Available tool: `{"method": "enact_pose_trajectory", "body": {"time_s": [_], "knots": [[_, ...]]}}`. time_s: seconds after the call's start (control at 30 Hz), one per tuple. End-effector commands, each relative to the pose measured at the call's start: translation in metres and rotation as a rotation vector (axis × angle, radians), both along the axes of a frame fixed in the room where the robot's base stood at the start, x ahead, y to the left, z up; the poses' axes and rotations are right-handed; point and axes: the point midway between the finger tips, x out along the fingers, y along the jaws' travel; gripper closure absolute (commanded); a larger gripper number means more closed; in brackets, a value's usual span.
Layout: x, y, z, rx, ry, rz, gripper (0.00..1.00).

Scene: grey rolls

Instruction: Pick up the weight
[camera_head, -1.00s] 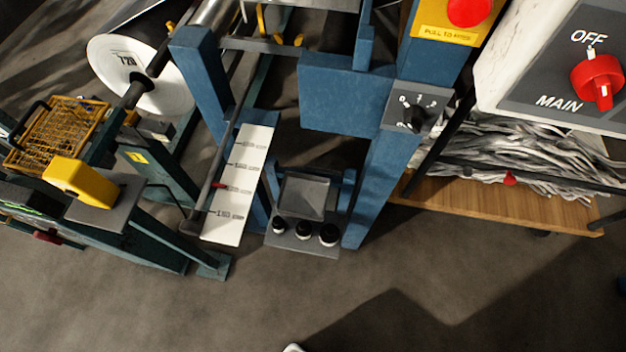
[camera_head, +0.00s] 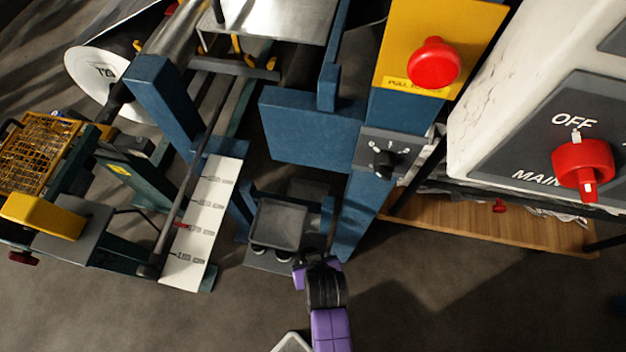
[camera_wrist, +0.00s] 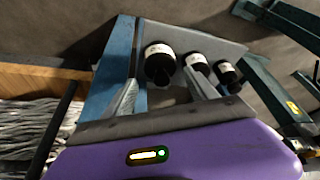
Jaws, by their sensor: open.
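Several dark weights with pale tops stand in a row on a grey ledge (camera_head: 258,264) low on the blue machine. In the wrist view they are a large weight (camera_wrist: 160,66), a middle weight (camera_wrist: 196,66) and a smaller weight (camera_wrist: 226,75). My gripper (camera_wrist: 160,90) is open and empty, its two fingers pointing at the ledge. The large weight shows ahead, between the fingertip lines; I cannot tell how far away it is. In the head view my gripper (camera_head: 316,258) covers the ledge's right end, and two weights partly show to its left.
A grey square pan (camera_head: 278,226) hangs just above and behind the ledge, between blue posts. A white scale strip (camera_head: 205,222) stands left. A control box with a red MAIN switch (camera_head: 583,168) and a wooden shelf (camera_head: 480,225) are right. The floor in front is clear.

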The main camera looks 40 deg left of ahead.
Motion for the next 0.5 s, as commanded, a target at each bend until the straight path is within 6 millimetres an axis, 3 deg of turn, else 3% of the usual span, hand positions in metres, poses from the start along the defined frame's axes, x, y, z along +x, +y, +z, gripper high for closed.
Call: {"method": "enact_pose_trajectory", "body": {"time_s": [0.5], "knots": [[0.01, 0.016, -0.054, -0.005, 0.002, 0.004, 0.33]]}}
